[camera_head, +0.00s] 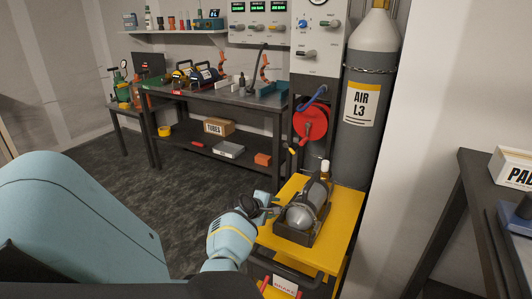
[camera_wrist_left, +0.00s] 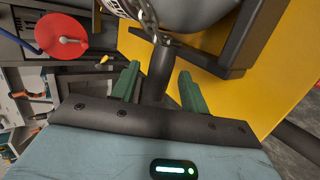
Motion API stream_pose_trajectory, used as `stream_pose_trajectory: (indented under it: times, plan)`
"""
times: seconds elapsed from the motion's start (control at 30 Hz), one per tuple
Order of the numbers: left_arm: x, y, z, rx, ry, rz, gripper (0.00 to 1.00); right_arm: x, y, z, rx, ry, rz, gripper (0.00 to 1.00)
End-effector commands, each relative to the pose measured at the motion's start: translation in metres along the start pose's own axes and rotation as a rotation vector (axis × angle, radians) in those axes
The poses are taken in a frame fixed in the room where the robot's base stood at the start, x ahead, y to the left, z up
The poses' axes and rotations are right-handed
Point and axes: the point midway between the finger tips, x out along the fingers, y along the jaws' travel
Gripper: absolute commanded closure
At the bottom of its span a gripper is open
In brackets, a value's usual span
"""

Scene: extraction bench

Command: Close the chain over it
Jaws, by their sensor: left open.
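A grey cylinder (camera_head: 300,216) lies in a dark cradle (camera_head: 294,233) on a yellow cart (camera_head: 341,236). In the left wrist view the cylinder (camera_wrist_left: 200,12) is at the top, with a metal chain (camera_wrist_left: 149,17) along its side. A short dark bar (camera_wrist_left: 160,70) extends from near the chain's lower end into the space between my fingers. My left gripper (camera_head: 268,208) is beside the cradle's left side. In its wrist view the green fingers (camera_wrist_left: 158,88) are open, one on each side of the bar; contact cannot be told. My right gripper is out of view.
A tall AIR L3 cylinder (camera_head: 377,110) stands behind the cart with its own chain (camera_head: 371,69). A red hose reel (camera_head: 311,120) is beside it. A dark bench (camera_head: 220,95) stands at the back and another table (camera_head: 485,180) at right. The floor (camera_head: 190,190) at left is clear.

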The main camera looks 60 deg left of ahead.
Motion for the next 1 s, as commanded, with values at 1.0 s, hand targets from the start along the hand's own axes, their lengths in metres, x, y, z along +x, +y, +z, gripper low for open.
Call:
stream_pose_trajectory:
  times: [1.0]
  plan:
    - [-0.049, 0.000, 0.000, -0.001, -0.001, 0.000, 0.55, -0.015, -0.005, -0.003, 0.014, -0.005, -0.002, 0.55]
